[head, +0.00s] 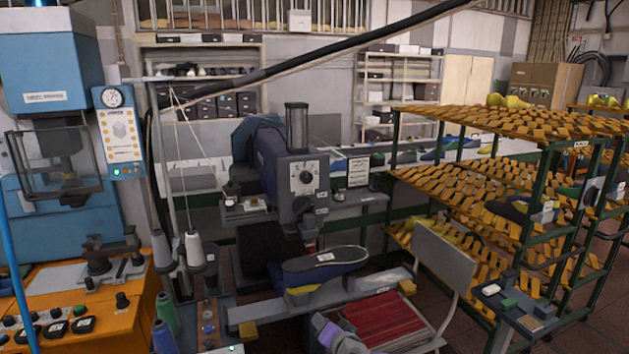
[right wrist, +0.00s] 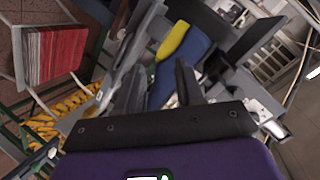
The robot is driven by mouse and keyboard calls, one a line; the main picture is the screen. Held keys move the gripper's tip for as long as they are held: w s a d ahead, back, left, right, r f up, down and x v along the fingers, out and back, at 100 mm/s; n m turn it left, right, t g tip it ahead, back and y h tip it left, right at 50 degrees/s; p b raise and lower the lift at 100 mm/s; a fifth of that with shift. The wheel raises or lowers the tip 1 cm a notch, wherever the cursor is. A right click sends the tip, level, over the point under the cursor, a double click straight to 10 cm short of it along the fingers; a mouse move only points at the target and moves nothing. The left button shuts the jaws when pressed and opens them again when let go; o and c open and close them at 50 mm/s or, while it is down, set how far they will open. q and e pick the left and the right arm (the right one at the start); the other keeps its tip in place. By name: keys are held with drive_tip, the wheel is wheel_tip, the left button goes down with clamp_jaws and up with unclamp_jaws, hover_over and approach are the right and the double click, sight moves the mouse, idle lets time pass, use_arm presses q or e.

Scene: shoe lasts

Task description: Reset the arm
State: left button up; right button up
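My right gripper (head: 333,334) shows at the bottom middle of the head view as a purple and black shape. In the right wrist view its two dark fingers (right wrist: 160,88) stand apart with nothing held between them. Beyond them is a shoe last piece in blue (right wrist: 192,58) and yellow. In the head view this shoe (head: 325,262) rests sole up at the machine, with a dark sole, blue side and yellow part. The right gripper is in front of and below it, apart from it. My left gripper is not in view.
A dark blue press machine (head: 290,175) stands in the middle. A red-seated chair (head: 385,318) is just right of my right gripper. A green rack (head: 480,190) with yellow slatted shelves fills the right. A blue machine (head: 50,60) on an orange console and thread cones (head: 194,248) stand left.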

drive_tip(key=s+d+f+g, duration=0.2)
drive_tip(key=s+f, duration=0.2)
drive_tip(key=f, duration=0.4)
drive_tip(key=s+d+f+n+g+h, duration=0.1)
drive_tip(key=s+f+g, duration=0.1)
drive_tip(key=s+f, duration=0.4)
drive_tip(key=s+d+f+g, duration=0.2)
drive_tip(key=s+f, duration=0.1)
drive_tip(key=f, duration=0.6)
drive_tip(key=s+d+f+g, duration=0.1)
drive_tip(key=s+f+g, duration=0.2)
drive_tip(key=s, duration=0.8)
drive_tip(key=s+d+f+n+g, duration=0.1)
drive_tip(key=s+f+g, duration=0.2)
drive_tip(key=s+f, duration=0.5)
drive_tip(key=s, duration=0.4)
drive_tip(key=shift+n, duration=0.3)
drive_tip(key=shift+f, duration=0.1)
